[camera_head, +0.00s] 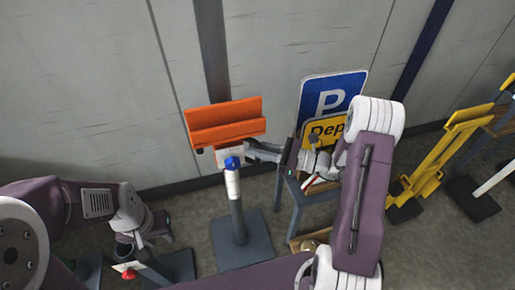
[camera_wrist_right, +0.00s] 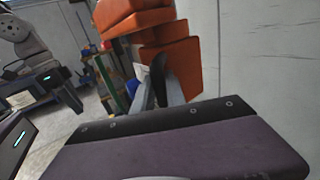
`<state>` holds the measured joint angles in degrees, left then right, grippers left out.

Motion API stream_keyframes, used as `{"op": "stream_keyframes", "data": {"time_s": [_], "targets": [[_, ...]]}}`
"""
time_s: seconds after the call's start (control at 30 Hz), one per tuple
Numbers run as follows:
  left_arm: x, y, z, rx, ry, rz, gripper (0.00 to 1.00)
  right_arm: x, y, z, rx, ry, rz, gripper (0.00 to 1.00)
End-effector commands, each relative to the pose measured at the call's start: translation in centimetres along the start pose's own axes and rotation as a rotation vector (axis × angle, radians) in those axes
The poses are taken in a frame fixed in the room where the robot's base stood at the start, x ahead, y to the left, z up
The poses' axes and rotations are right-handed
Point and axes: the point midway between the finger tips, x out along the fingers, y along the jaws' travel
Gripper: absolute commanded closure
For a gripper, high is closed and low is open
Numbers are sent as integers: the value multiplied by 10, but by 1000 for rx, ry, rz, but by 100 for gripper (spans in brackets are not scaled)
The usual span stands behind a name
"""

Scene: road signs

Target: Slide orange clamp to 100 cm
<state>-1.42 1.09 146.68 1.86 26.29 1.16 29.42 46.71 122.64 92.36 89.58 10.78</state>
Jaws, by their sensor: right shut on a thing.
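The orange clamp (camera_head: 228,122) is a wide ribbed orange piece at the top of an upright grey post (camera_head: 236,215). The post has a blue cap (camera_head: 232,162) and a white band and stands on a flat dark base. The orange parts (camera_wrist_right: 168,50) fill the top middle of the right wrist view. My right gripper (camera_head: 254,150) reaches in from the right, shut at the clamp just below its orange part; the exact contact is hidden. My left gripper (camera_head: 145,248) hangs low at the left, apart from the clamp; its fingers are unclear.
A blue parking sign (camera_head: 332,95) and a yellow sign (camera_head: 325,131) stand behind my right arm. Yellow stands (camera_head: 432,165) are at the right. A red knob (camera_head: 129,274) and a dark base lie near my left gripper. A grey wall (camera_head: 110,95) is close behind the clamp.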

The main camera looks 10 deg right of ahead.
Motion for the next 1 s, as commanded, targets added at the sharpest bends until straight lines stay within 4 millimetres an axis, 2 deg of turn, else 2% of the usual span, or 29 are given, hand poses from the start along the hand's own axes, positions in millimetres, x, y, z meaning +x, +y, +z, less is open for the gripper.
{"op": "stream_keyframes", "data": {"time_s": [0.63,0.8,1.0], "targets": [[0,0,0,0,0,0,64,0,0,-1,1,2,1,100],[-15,0,-2,0,0,0,64,0,0,12,1,0,2,100],[-12,0,-1,0,0,0,64,0,-1,10,-2,-3,-1,100]]}}
